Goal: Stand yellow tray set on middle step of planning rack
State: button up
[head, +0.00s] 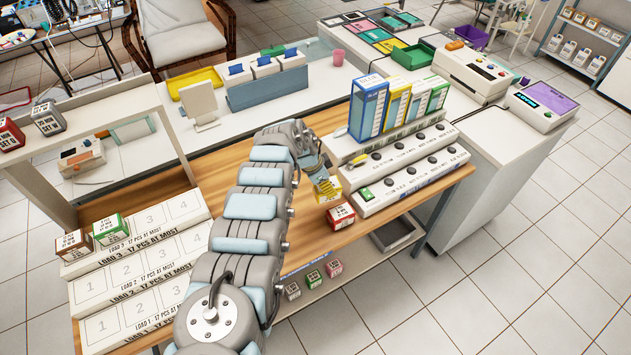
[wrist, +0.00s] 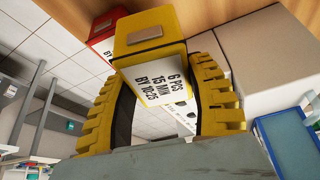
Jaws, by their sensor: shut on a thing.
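The yellow tray set (head: 327,188) is a small yellow box with a white label. My gripper (head: 322,176) is shut on it, at the right part of the wooden table by the white switch strips. In the wrist view the yellow tray set (wrist: 150,45) sits between both yellow ridged fingers (wrist: 165,105); its label reads 6 PCS, 15 MIN, BY 10:25. I cannot tell if it touches the table. The planning rack (head: 140,270) is white and stepped, at the table's left, with numbered places. Its middle step (head: 135,276) looks empty. A green box (head: 110,230) and a brown one (head: 73,244) stand on the top step.
A red box (head: 341,215) stands close to the yellow one; it also shows in the wrist view (wrist: 98,35). Switch strips (head: 410,180) and tall blue, yellow and green boxes (head: 400,103) lie to the right. Several small boxes (head: 313,279) sit on the lower shelf. My arm crosses the table's middle.

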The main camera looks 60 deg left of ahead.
jog(key=shift+m, duration=0.3)
jog(key=shift+w+d+f+p, duration=0.1)
jog(key=shift+w+d+p, duration=0.2)
jog(key=shift+w+d, duration=0.65)
jog(key=shift+w+d+f+p, duration=0.1)
jog(key=shift+w+d+p, duration=0.2)
jog(key=shift+w+d, duration=0.6)
jog(key=shift+d, duration=0.85)
jog(key=shift+w+d+p, duration=0.25)
jog(key=shift+d+p, duration=0.1)
jog(key=shift+d, duration=0.1)
jog(key=d, duration=0.1)
jog(key=w+d, duration=0.1)
jog(key=d+p, duration=0.1)
jog(key=shift+w+d+f+m, duration=0.2)
jog(key=shift+w+d+m, duration=0.1)
jog(key=shift+w, duration=0.1)
jog(key=shift+w+d+r, duration=0.1)
jog(key=shift+w+d, duration=0.05)
jog(key=shift+w, duration=0.05)
jog(key=shift+d, duration=0.35)
